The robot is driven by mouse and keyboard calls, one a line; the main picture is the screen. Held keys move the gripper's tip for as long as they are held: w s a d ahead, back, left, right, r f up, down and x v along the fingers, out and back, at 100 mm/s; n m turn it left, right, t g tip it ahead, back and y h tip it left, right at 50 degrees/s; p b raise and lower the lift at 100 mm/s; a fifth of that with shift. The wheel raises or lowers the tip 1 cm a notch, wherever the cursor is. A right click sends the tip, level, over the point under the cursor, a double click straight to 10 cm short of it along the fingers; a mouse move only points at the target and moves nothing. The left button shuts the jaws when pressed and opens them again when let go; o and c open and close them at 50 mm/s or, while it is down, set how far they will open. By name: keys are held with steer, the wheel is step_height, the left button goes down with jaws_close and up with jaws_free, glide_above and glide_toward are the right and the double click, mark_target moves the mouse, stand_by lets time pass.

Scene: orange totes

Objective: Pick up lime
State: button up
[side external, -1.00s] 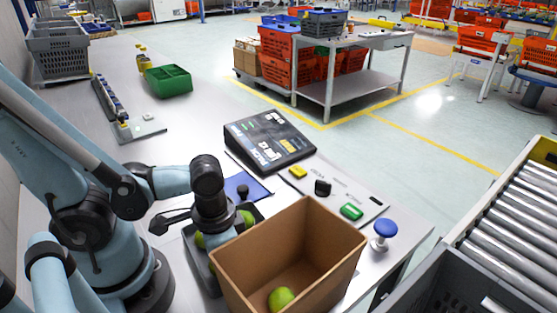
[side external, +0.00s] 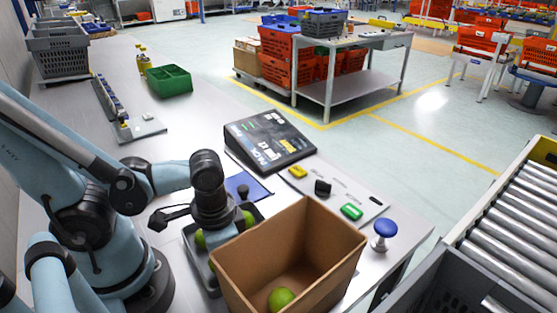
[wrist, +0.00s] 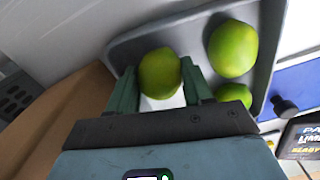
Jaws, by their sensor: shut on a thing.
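In the wrist view, my gripper (wrist: 160,90) is shut on a green lime (wrist: 160,72), with one green finger on each side of it. The held lime is over or in a grey tray (wrist: 128,48). Two other limes lie in the tray, a large one (wrist: 233,48) and one partly hidden behind my gripper (wrist: 234,95). In the side view, my wrist reaches down into the tray (side external: 203,272), and the fingers are hidden behind the box. Another lime (side external: 281,299) lies inside the open cardboard box (side external: 330,240).
The cardboard box stands right beside the tray, with high walls. A control panel (side external: 268,140), a blue mat (side external: 246,188) with a black knob, and a blue push button (side external: 385,229) are close by. A green bin (side external: 169,80) stands farther back.

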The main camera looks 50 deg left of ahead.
steer(key=shift+r, duration=4.95)
step_height(320, 180, up, 14)
steer(key=w+d+f+m, duration=0.1)
steer(key=w+d+m, duration=0.1)
steer(key=d, duration=0.4)
steer(key=w+d+f+m, duration=0.2)
steer(key=w+d, duration=0.1)
steer(key=d, duration=0.3)
steer(key=shift+w+d+f, duration=0.2)
steer(key=shift+w, duration=0.15)
steer(key=shift+f, duration=3.5)
